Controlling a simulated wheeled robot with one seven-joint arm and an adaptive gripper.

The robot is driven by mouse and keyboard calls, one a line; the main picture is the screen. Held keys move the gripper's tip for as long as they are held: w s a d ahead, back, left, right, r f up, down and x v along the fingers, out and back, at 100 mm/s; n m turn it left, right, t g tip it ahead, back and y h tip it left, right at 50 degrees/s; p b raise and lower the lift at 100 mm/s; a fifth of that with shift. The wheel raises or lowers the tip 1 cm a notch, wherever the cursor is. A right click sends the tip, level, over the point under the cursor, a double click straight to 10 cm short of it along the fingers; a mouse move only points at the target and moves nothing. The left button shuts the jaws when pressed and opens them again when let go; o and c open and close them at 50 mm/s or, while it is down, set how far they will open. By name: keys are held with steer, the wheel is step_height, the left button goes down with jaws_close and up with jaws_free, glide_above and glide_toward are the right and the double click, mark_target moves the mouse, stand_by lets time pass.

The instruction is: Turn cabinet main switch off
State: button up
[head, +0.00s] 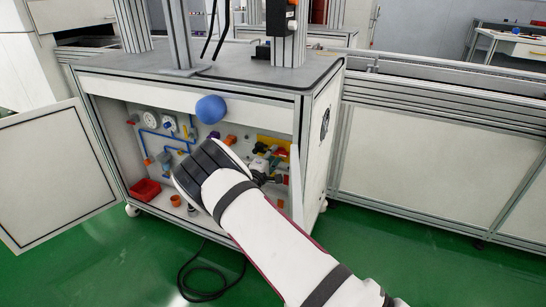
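The cabinet (195,85) stands open under a grey top, with its left door swung wide. On the right of its inside is a yellow plate (272,143), partly covered by dark parts in front. It may carry the main switch, but the handle and its position cannot be made out. My white arm reaches in from the lower right and bends at a dark-ribbed joint. My gripper (262,172) seems to be the dark and grey shape just below the yellow plate. It is small and partly hidden, so its fingers and any contact are unclear.
The open door (50,175) fills the left side. A blue ball-like thing (210,109) shows at the cabinet's upper front edge. Inside are blue pipes (150,133), round gauges and a red bin (145,190). A black cable (205,294) lies on the green floor. A conveyor (430,160) runs right.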

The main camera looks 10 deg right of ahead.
steer(key=v, duration=1.2)
